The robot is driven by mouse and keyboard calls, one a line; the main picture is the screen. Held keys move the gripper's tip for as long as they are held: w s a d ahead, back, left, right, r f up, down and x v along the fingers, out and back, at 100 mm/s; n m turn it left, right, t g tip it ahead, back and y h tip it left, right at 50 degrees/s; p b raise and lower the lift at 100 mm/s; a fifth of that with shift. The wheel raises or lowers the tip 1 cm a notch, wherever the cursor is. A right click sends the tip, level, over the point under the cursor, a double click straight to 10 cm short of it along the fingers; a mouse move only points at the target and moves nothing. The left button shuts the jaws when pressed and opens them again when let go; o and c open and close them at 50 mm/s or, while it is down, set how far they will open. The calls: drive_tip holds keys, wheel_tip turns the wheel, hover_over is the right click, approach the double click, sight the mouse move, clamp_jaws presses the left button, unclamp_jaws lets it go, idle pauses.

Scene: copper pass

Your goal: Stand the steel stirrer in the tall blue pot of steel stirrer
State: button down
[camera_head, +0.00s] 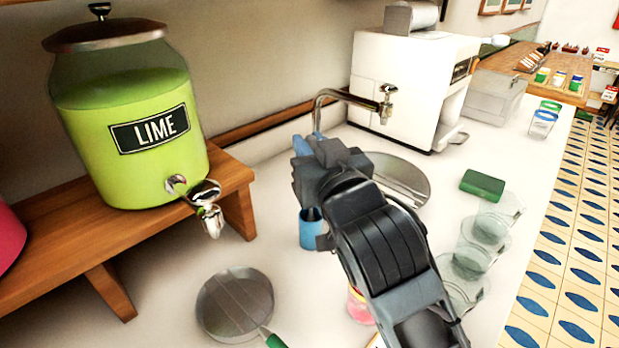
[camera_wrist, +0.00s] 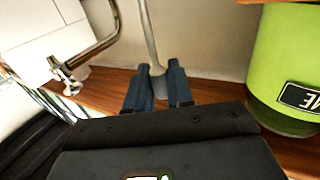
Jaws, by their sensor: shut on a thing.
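My gripper (camera_head: 310,150) is up over the counter in the head view, above and slightly behind the blue pot. The wrist view shows its two blue fingers (camera_wrist: 158,80) shut on the steel stirrer (camera_wrist: 150,35), a thin grey rod with a wider flat end between the fingertips. The rod runs up out of the top of that view. I cannot make the stirrer out in the head view. The blue pot (camera_head: 310,232) stands upright on the counter just below my gripper. Its dark opening shows, partly beside my arm. The pot is not seen in the wrist view.
A lime dispenser (camera_head: 145,120) stands on a wooden shelf (camera_head: 232,180) at left. A steel tap (camera_head: 345,94) and round sink (camera_head: 405,178) lie behind my arm. A strainer (camera_head: 235,303) is in front, glasses (camera_head: 478,245) and a green block (camera_head: 482,185) at right. A white machine (camera_head: 405,80) stands behind.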

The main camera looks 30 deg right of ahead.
drive_tip(key=shift+f, duration=2.2)
drive_tip(key=shift+f, duration=0.15)
drive_tip(key=c, duration=1)
unclamp_jaws()
drive_tip(key=shift+r, duration=0.25)
drive_tip(key=s+a+b, duration=0.2)
drive_tip(key=s+b, duration=0.1)
drive_tip(key=s, duration=0.9)
